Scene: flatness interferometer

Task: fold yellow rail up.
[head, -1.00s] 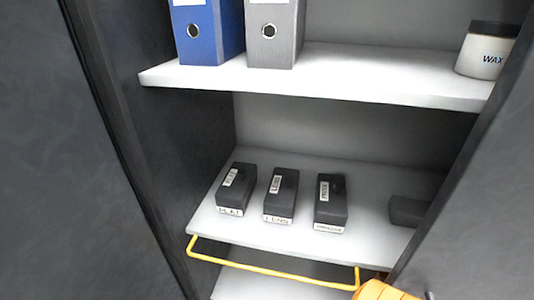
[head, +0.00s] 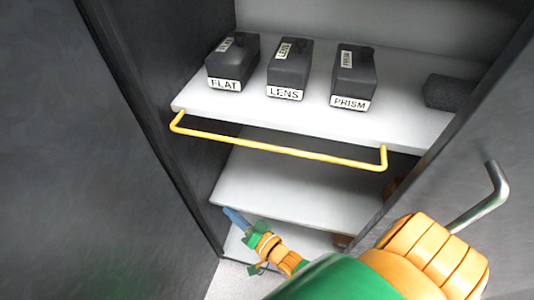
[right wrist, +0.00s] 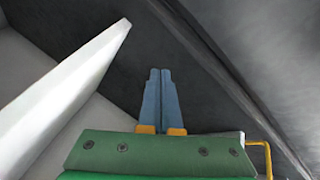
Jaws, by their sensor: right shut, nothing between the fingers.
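The yellow rail (head: 280,152) is a thin bar with bent ends, along the front edge of the shelf that holds the dark boxes. It hangs down and forward of that edge. Part of it also shows at the lower right of the right wrist view (right wrist: 267,152). My right gripper (head: 230,215) has blue fingers that are shut and empty. In the head view it appears below the rail, by the left front of the lower shelves. In the right wrist view its fingers (right wrist: 159,98) point at a dark cabinet wall and do not touch the rail. My left gripper is out of view.
Boxes labelled FLAT (head: 230,65), LENS (head: 290,70) and PRISM (head: 353,78) stand on the shelf (head: 215,103), with a dark block (head: 448,92) at right. A lower shelf (head: 300,185) is bare. An open door with a metal handle (head: 490,195) stands at right.

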